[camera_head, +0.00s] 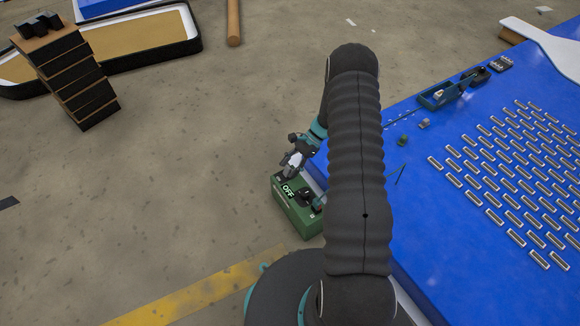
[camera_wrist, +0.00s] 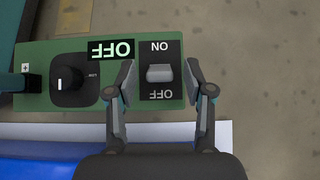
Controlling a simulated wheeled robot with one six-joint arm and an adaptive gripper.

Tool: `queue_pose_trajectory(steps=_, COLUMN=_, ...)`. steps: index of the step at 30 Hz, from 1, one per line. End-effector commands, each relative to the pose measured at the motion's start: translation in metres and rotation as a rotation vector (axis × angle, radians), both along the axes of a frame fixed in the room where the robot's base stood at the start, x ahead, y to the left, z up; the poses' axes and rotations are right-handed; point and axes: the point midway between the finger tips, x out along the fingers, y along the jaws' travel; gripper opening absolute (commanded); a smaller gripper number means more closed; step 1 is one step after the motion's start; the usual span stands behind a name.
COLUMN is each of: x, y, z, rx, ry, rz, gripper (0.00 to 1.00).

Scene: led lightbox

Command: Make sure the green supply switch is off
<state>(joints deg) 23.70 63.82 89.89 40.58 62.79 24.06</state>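The green supply box (camera_head: 303,218) stands beside the blue table, with a lit sign (camera_head: 288,190) reading OFF. In the wrist view the box (camera_wrist: 30,72) appears upside down, and its sign (camera_wrist: 111,49) also reads OFF. The grey rocker switch (camera_wrist: 159,73) sits on a black plate between the labels ON and OFF; which side is pressed in is hard to tell. My gripper (camera_wrist: 159,82) is open and empty, its two fingers on either side of the switch plate. In the head view my gripper (camera_head: 293,163) is just above the box's far end.
A black knob (camera_wrist: 72,86) sits on the box beside the switch. The blue table (camera_head: 440,240) holds rows of small light modules (camera_head: 510,185) and a small blue tray (camera_head: 437,96). A stack of dark blocks (camera_head: 75,85) stands at the left. The floor between is clear.

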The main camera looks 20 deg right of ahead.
Motion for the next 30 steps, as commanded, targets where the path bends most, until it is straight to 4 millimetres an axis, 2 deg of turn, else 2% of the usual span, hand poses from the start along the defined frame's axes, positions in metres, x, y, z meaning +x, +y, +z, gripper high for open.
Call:
queue_pose_trajectory(steps=8, x=0.001, y=-0.006, z=0.007, rx=0.000, ry=-0.001, rz=0.001, gripper=0.52)
queue_pose_trajectory(steps=21, x=0.013, y=-0.063, z=0.064, rx=0.000, ry=-0.003, rz=-0.001, gripper=0.52)
queue_pose_trajectory(steps=30, x=0.016, y=-0.082, z=0.084, rx=0.000, ry=0.001, rz=-0.001, gripper=0.52)
